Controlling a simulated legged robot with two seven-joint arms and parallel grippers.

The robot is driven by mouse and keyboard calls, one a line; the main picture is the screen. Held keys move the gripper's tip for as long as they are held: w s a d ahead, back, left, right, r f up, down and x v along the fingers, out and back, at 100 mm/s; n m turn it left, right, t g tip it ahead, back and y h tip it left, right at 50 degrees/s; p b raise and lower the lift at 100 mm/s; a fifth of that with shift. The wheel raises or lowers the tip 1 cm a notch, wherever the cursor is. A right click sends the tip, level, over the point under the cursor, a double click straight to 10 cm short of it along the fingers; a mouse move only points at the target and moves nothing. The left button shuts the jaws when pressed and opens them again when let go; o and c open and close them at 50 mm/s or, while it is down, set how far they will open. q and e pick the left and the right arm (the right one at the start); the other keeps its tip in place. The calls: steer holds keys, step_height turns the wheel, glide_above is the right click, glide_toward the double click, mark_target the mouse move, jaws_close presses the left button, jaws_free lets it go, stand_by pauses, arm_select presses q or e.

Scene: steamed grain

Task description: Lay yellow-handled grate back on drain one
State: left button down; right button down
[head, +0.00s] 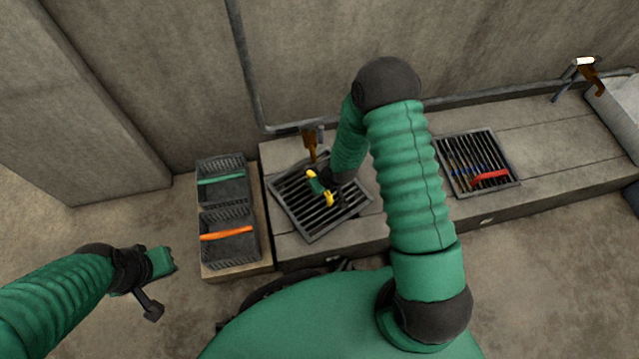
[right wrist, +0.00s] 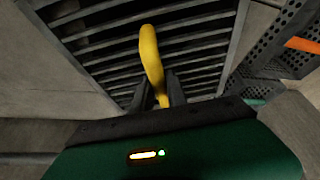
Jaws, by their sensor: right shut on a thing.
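The dark slatted grate with the yellow handle (head: 330,200) is over the left part of the concrete counter, turned askew to its edges. My right gripper (head: 322,188) is shut on the yellow handle. In the right wrist view, the handle (right wrist: 150,60) stands between the two dark fingers (right wrist: 157,92), with the grate's slats (right wrist: 205,45) behind it. No drain opening shows around the grate; whatever lies under it is hidden. I cannot tell whether the grate rests on the counter or hangs just above it. My left gripper (head: 158,284) is away at the left, over the floor, apart from everything.
Two dark baskets, with a green handle (head: 220,180) and an orange handle (head: 226,234), stand left of the counter. A brown tap (head: 310,142) rises behind the grate. A second grate with a red handle (head: 491,175) lies to the right.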

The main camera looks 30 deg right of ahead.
steer(key=shift+f, duration=0.4)
steer(key=c, duration=1.3)
jaws_free()
steer(key=shift+o, duration=0.2)
steer(key=p+v, duration=0.9)
steer(key=v, duration=0.7)
steer(key=shift+s+r, duration=0.15)
steer(key=shift+r, duration=0.2)
